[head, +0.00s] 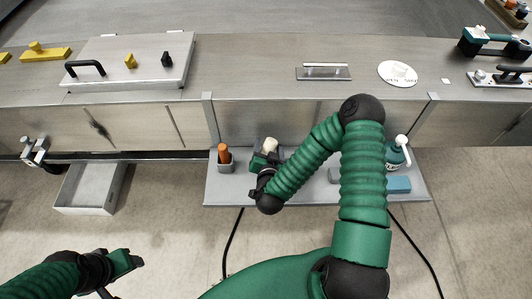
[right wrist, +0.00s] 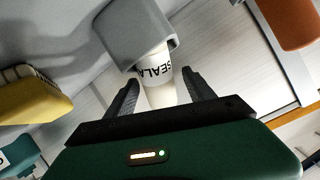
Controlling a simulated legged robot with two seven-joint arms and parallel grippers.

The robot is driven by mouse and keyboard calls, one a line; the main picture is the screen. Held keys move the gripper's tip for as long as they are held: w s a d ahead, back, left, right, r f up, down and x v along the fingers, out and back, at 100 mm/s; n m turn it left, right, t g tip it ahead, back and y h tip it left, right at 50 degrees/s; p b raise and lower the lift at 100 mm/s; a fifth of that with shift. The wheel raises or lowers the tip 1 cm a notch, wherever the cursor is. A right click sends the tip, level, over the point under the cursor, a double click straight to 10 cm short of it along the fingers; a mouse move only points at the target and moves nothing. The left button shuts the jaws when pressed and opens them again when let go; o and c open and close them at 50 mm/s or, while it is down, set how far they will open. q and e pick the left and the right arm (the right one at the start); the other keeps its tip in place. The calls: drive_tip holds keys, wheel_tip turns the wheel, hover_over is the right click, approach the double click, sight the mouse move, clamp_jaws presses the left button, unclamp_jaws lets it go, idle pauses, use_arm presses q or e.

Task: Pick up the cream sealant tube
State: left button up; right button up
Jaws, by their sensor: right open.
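The cream sealant tube (head: 271,144) shows as a pale tip just beyond my right gripper (head: 266,160) at the grey shelf. In the right wrist view, the tube (right wrist: 160,75), with dark lettering, sits with one end in a grey holder (right wrist: 142,32). My right gripper (right wrist: 158,92) is open there, with one finger on each side of the tube. I cannot tell whether either finger touches it. My left gripper (head: 126,262) is over the floor at the lower left, far from the tube; its jaw opening is unclear.
An orange-topped item (head: 223,154) stands in a grey cup left of the tube. My right arm hides part of the shelf (head: 300,199). A teal container (head: 396,156) and a blue block (head: 398,184) are at its right. An open grey bin (head: 84,209) is at the left.

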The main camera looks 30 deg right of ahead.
drive_tip(key=shift+x, duration=1.5)
drive_tip(key=shift+s, duration=0.1)
clamp_jaws()
